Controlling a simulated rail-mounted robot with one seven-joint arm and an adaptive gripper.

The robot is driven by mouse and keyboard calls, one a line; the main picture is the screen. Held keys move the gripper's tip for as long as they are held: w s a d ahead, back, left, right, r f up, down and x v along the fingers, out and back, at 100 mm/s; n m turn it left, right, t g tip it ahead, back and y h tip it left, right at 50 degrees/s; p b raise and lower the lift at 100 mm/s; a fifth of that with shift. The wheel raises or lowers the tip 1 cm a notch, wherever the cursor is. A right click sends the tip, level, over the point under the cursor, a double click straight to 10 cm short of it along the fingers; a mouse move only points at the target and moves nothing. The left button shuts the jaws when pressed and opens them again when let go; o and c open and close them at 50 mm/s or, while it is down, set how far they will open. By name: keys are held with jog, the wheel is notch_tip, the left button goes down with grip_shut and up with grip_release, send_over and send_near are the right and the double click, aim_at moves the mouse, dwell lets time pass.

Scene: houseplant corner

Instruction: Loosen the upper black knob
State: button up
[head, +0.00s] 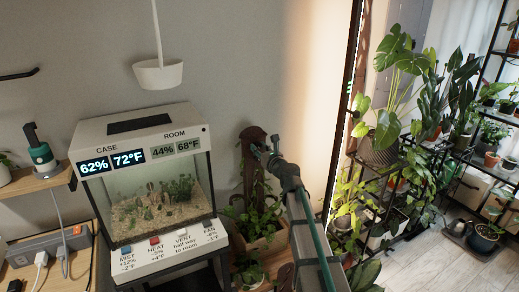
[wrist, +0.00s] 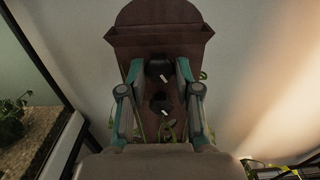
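The upper black knob (wrist: 158,69) is round with a short white mark and sits on the dark brown wooden plaque (wrist: 160,38). In the wrist view my gripper (wrist: 160,71) has one finger on each side of this knob. The fingertips stand apart and close to the knob's edges; whether they touch it is not clear. A lower black knob (wrist: 160,104), also with a white mark, shows below it between the fingers. In the head view my gripper (head: 262,151) is at the upper part of the wooden post (head: 249,172), and the knobs are hidden.
A terrarium case (head: 160,190) with digital readouts stands left of the post, and its glass edge shows at left in the wrist view. Vine leaves (head: 257,222) grow around the post's foot. A white lamp (head: 158,74) hangs above. Shelves of plants (head: 390,130) stand to the right.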

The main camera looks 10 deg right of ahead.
grip_shut()
